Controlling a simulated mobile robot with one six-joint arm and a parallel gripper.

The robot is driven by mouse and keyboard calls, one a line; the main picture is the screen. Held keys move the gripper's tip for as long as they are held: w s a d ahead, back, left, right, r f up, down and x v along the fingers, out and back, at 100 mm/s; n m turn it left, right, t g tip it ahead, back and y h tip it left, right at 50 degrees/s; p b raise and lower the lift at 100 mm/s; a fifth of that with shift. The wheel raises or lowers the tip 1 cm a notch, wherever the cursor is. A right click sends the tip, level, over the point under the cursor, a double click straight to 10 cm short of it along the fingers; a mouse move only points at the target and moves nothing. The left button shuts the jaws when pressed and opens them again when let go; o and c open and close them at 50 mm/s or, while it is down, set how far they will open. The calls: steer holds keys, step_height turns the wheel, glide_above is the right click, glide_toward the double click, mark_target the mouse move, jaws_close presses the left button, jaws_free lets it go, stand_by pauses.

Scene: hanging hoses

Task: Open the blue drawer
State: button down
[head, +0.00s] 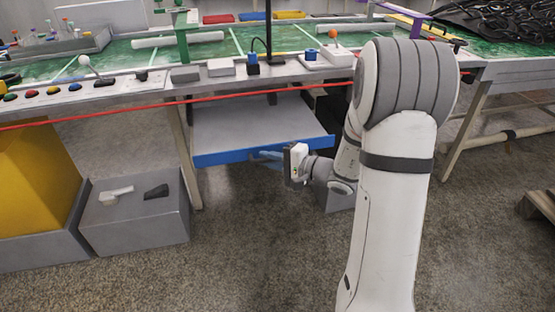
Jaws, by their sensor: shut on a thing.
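The blue drawer (222,157) is under the workbench. It is pulled out, and its grey inside (250,122) shows with nothing seen lying in it. Its blue front faces me, with a handle (262,154) near the right part. My gripper (276,157) is at the drawer front, shut on the handle.
The workbench (218,84) with a green top, buttons, joysticks and small boxes stands above the drawer. A red line (130,112) runs across in front of it. A grey box (140,225) and a yellow block (35,190) stand at left. Bare floor lies in front.

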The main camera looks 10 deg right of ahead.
steer(key=shift+s+a, duration=0.1)
steer(key=shift+a, duration=0.05)
steer(key=c, duration=1.5)
jaws_free()
steer(key=shift+o, duration=0.2)
steer(key=shift+d, duration=0.25)
steer(key=p+v, duration=0.2)
steer(key=v, duration=0.5)
steer(key=shift+s+d, duration=0.2)
steer(key=shift+d, duration=0.05)
